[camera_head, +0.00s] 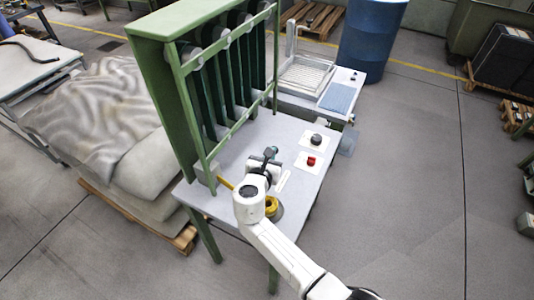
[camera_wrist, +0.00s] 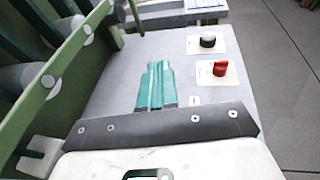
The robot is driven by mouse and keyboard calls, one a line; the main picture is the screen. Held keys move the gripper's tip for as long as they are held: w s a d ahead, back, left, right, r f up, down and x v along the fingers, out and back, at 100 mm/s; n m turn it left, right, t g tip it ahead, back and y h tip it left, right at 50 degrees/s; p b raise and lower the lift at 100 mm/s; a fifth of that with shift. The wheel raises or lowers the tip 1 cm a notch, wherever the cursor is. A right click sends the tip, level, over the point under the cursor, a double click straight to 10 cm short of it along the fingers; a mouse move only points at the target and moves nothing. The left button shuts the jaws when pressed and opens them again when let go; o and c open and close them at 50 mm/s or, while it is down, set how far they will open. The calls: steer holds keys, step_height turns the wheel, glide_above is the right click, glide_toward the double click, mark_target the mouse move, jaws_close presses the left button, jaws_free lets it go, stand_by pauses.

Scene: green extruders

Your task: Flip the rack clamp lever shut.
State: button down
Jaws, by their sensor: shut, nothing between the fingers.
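The green rack (camera_head: 186,95) stands on the grey table, and part of its frame shows at the left of the wrist view (camera_wrist: 62,66). A yellow bar (camera_head: 225,183), which looks like the clamp lever, shows beside the grey block at the rack's near lower corner. My arm hides its right end, so I cannot tell its full angle. The wrist view does not show it. My gripper (camera_head: 271,152) is over the table, right of the rack and beyond the bar. Its teal fingers (camera_wrist: 155,72) are together and empty, apart from the rack.
A yellow ring-shaped part (camera_head: 272,205) sits at the near table edge, partly behind my arm. A red knob (camera_head: 311,161) and a black knob (camera_head: 316,139) stand on white plates at the right. The table (camera_head: 240,147) is bare between rack and gripper.

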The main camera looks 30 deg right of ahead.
steer(key=s+a+r, duration=0.3)
steer(key=s+r, duration=0.1)
steer(key=r, duration=0.3)
steer(key=shift+s+a+r, duration=0.25)
steer(key=shift+s+a, duration=0.05)
steer(key=shift+s, duration=0.05)
steer(key=s+d+f+m+g+y+b, duration=0.1)
steer(key=s+d+f+m+g+y, duration=0.2)
steer(key=s+f+m, duration=0.4)
steer(key=s+d+f+m+g, duration=0.3)
steer(key=s+d+f+m, duration=0.15)
steer(key=s+m, duration=0.45)
steer(key=s+a+f+m+g+y, duration=0.1)
steer(key=s+m+y, duration=0.1)
steer(key=s+m, duration=0.2)
steer(key=s+f+m+g+y+b, duration=0.1)
steer(key=s+m, duration=0.3)
steer(key=s, duration=0.4)
steer(key=s+a+m+g+y, duration=0.1)
steer(key=s+m+g+y, duration=0.1)
steer(key=s+m+y, duration=0.2)
steer(key=s, duration=0.3)
steer(key=shift+a+f, duration=0.3)
steer(key=shift+f, duration=0.1)
